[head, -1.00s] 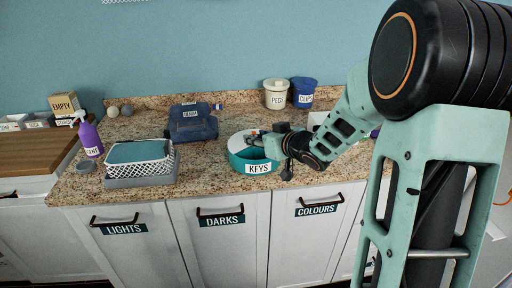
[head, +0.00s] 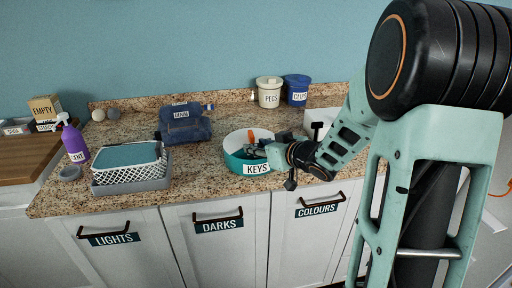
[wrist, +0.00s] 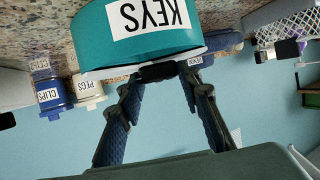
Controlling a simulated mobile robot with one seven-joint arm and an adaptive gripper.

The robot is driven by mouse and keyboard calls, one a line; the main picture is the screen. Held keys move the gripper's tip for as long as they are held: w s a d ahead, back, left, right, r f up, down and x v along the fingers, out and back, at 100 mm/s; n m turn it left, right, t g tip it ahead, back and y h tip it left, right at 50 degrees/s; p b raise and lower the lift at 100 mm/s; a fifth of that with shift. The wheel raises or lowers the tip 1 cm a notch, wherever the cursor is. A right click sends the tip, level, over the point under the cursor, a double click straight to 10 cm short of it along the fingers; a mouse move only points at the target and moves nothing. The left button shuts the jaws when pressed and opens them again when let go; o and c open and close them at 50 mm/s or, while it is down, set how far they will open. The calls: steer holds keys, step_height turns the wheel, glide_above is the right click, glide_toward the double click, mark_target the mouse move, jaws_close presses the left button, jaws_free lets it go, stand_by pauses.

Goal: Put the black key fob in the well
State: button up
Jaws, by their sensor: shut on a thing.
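The teal round tub labelled KEYS (head: 235,162) stands on the counter, its pale hollow open upward. My gripper (head: 259,150) is at the tub's right side, with its fingers at or over the opening. In the wrist view my gripper (wrist: 160,78) is closed on a small black piece, the black key fob (wrist: 159,72), beside the tub's teal wall (wrist: 90,40). Whether the fob touches the wall I cannot tell. In the head view the fob is not distinct. No separate thing marked as a well can be made out.
An orange item (head: 251,137) shows in the tub. A folded denim pile (head: 184,124), a lidded mesh basket (head: 130,165) and a purple spray bottle (head: 74,142) stand to the left. PEGS (head: 269,93) and CLIPS (head: 296,90) pots stand behind. Bare counter lies left of the tub.

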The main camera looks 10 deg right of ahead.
steer(key=shift+f+b, duration=0.35)
steer(key=shift+f, duration=0.25)
steer(key=o, duration=1)
steer(key=shift+o, duration=0.2)
steer(key=shift+r, duration=0.3)
steer(key=p+v, duration=0.3)
steer(key=v, duration=0.9)
steer(key=shift+r, duration=0.4)
